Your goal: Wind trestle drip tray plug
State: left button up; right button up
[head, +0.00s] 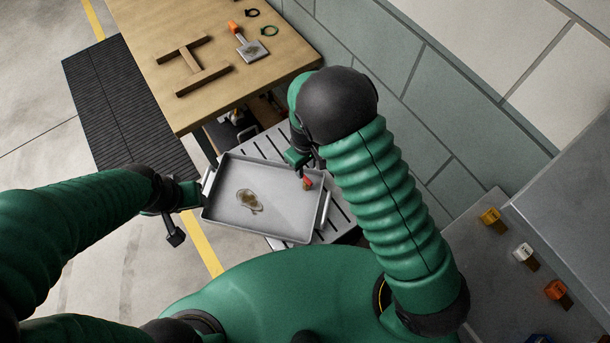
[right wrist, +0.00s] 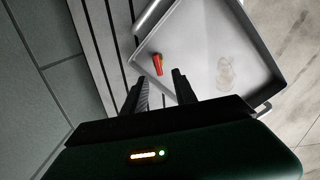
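The grey drip tray (head: 270,225) has raised walls and a bar handle at each side, with a brownish wet patch on its floor. A small red plug (head: 307,182) with a yellowish part sits at the tray's far right area; it also shows in the right wrist view (right wrist: 158,64). My right gripper (head: 303,164) is just above the plug. In the right wrist view its two fingers (right wrist: 159,90) are apart, with the plug beyond the gap and nothing between them. My left gripper (head: 186,208) is beside the tray's left handle; its grip is unclear.
The tray rests on a grey slatted stand (head: 258,147). A wooden table (head: 140,65) behind holds a wooden H-shaped piece (head: 193,66), an orange-handled scraper-like tool (head: 250,46) and rings. A block wall (head: 400,95) rises at right. A grey surface (head: 475,275) at right carries coloured tags.

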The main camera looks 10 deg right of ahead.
aim_at(306, 179)
jog(key=f, duration=0.7)
jog(key=shift+w+d+f, duration=0.15)
jog(key=shift+d+f, duration=0.1)
jog(key=shift+d, duration=0.1)
jog(key=shift+f, duration=0.2)
jog(key=shift+a+f, duration=0.15)
grip_shut()
